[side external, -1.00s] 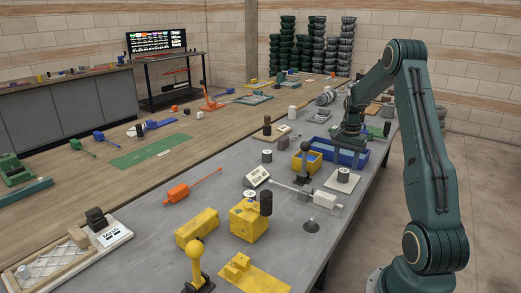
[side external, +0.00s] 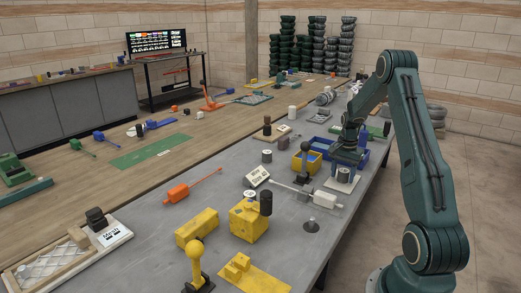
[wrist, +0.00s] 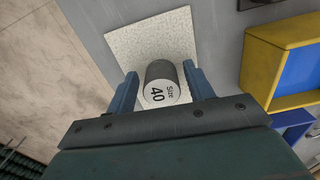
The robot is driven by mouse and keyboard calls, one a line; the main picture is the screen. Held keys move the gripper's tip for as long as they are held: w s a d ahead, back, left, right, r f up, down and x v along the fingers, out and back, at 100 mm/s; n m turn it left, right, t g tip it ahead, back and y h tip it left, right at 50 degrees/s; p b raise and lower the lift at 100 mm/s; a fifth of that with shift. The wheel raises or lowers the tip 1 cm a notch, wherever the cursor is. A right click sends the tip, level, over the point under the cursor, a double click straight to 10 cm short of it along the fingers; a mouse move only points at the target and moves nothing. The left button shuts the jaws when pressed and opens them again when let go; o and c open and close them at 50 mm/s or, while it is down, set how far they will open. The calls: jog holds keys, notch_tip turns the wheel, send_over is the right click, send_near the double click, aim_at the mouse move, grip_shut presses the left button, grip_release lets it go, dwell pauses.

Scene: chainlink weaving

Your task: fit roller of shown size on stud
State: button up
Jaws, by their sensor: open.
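A grey roller (wrist: 159,84) with a white end face marked "Size 40" stands on a pale speckled pad (wrist: 150,35). My gripper (wrist: 160,73) is open, with one finger on each side of this roller. In the side view my gripper (side external: 345,166) is low over the pad (side external: 341,187), and the roller (side external: 343,175) shows just under it. A white card (side external: 257,176) with dark print lies on the grey table; its print is too small to read. Other grey rollers (side external: 267,157) stand nearby. I cannot tell which upright piece is the stud.
A yellow bin (side external: 307,163) and a blue bin (side external: 322,144) stand beside my gripper. A white block with a rod (side external: 325,199) lies just in front of the pad. A yellow block (side external: 248,222) with a black cylinder stands nearer the camera. The table edge is close on the right.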

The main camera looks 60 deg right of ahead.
aim_at(341, 172)
dwell(0.3)
jog(key=c, duration=0.9)
jog(key=shift+r, duration=0.15)
notch_tip(341, 172, up, 20)
jog(key=shift+f, duration=0.1)
dwell(0.6)
jog(key=shift+s+a+f+n, duration=0.2)
jog(key=shift+a+f+n, duration=1.2)
jog(key=shift+a, duration=3.3)
jog(key=shift+s+a+f+n, duration=0.15)
jog(key=shift+a+f+n, duration=0.65)
jog(key=shift+a+f, duration=2.55)
jog(key=shift+s+a+f+n, duration=0.25)
jog(key=shift+a+n, duration=0.85)
jog(key=shift+a, duration=5)
